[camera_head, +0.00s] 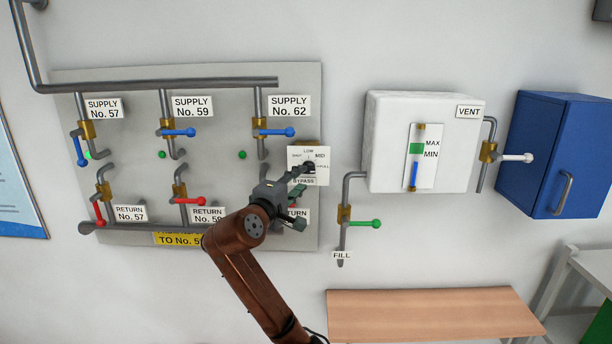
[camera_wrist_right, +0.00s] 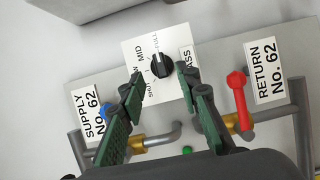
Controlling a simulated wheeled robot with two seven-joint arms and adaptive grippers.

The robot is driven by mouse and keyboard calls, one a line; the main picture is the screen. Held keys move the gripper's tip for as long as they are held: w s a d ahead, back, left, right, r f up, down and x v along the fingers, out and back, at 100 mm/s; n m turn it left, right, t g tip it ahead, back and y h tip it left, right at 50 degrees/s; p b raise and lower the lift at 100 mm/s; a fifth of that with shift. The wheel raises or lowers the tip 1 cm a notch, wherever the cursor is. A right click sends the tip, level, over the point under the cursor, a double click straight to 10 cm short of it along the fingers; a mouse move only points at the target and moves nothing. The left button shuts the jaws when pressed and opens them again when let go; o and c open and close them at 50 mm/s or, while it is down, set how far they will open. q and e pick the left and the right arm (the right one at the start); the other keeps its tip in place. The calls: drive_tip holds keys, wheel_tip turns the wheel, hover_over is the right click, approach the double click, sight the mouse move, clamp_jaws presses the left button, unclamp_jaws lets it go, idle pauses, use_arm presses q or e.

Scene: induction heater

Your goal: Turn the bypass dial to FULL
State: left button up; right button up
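The bypass dial is a round black knob (camera_wrist_right: 161,66) on a white plate (camera_wrist_right: 137,51) marked SHUT, LOW, MID and FULL. In the head view the plate (camera_head: 323,178) is at the right edge of the grey pipe panel, and a gripper finger partly covers the dial. Which mark the dial points to is unclear. My right gripper (camera_head: 297,190) is in front of the panel, just below the plate. In the wrist view its two green-padded fingers (camera_wrist_right: 160,80) are spread apart with nothing between them; the knob shows beyond the gap at their tips. My left gripper is not in view.
The red RETURN No. 62 handle (camera_wrist_right: 238,98) is close beside the right finger in the wrist view. The blue SUPPLY No. 62 handle (camera_head: 276,132) is above left of the plate. The green FILL handle (camera_head: 364,223) and white tank (camera_head: 388,150) are to the right.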

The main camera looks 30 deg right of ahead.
drive_tip(key=v, duration=0.6)
drive_tip(key=shift+d, duration=0.1)
